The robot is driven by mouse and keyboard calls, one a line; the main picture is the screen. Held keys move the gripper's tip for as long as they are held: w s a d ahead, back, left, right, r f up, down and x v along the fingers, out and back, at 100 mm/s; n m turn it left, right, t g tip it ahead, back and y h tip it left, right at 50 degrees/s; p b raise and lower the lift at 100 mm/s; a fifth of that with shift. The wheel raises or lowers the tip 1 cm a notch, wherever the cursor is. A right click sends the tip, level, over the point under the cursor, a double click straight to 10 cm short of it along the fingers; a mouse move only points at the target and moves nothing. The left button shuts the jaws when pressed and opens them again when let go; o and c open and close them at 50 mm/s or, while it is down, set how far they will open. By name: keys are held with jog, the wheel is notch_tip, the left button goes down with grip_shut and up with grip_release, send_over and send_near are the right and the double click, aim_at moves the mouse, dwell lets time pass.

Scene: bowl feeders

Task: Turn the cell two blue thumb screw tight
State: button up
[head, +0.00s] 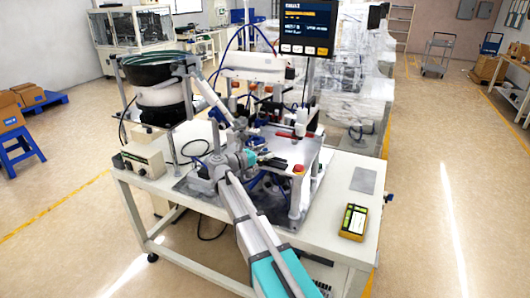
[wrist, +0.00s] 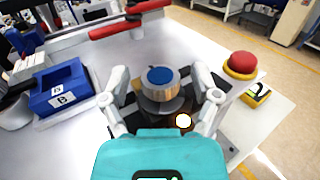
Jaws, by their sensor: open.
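A metal thumb screw with a blue top (wrist: 160,77) stands upright in the middle of the wrist view. My gripper (wrist: 166,92) is open, with one finger on each side of the screw's round head. I see no clear contact between the fingers and the head, and the screw's lower part is hidden behind my teal gripper body. In the head view my gripper (head: 276,163) is at the front of the bowl feeder cell, low beside its metal plate. The screw cannot be made out there.
A red stop button (wrist: 243,63) stands close to my right finger. A blue block (wrist: 60,90) marked A and B lies to the left. A red-handled part (wrist: 128,20) lies beyond. A yellow handheld device (head: 353,221) lies on the white table (head: 330,250).

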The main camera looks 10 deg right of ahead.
jog(key=shift+a, duration=0.1)
jog(key=v, duration=1.2)
jog(key=shift+w, duration=0.1)
